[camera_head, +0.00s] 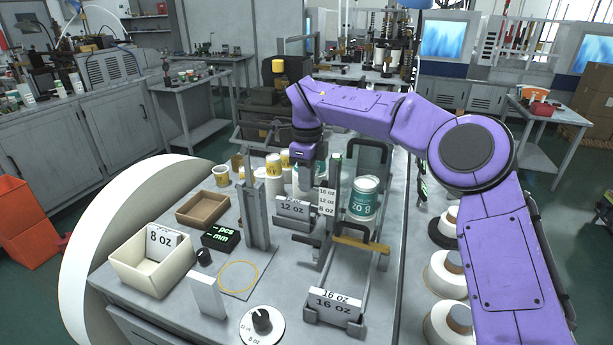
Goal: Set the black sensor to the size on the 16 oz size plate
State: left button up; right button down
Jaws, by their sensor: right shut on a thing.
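My right gripper (309,178) points down at the slim upright beside the size scale (327,201), marked 16, 12 and 8 oz. It is shut on a small dark part, which appears to be the black sensor; the fingers and the dark upright hide its outline. The 16 oz size plate (334,306) stands at the front of the metal frame. A 12 oz plate (293,208) stands farther back, left of the scale. An 8 oz plate (161,239) is in the cream bin. My left gripper is out of view.
A stack of printed cups (363,199) stands right of the scale. A tall grey post (257,217), a black display (220,237), the cream bin (149,275), a brown tray (203,209) and a size dial (262,325) crowd the left side. White rolls (447,274) line the right.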

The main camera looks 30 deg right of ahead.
jog(key=c, duration=1.1)
grip_release()
jog(key=shift+s+d, duration=0.1)
jog(key=shift+r, duration=0.1)
notch_tip(320, 180, up, 10)
jog(key=shift+r+p, duration=0.25)
jog(key=shift+p, duration=0.4)
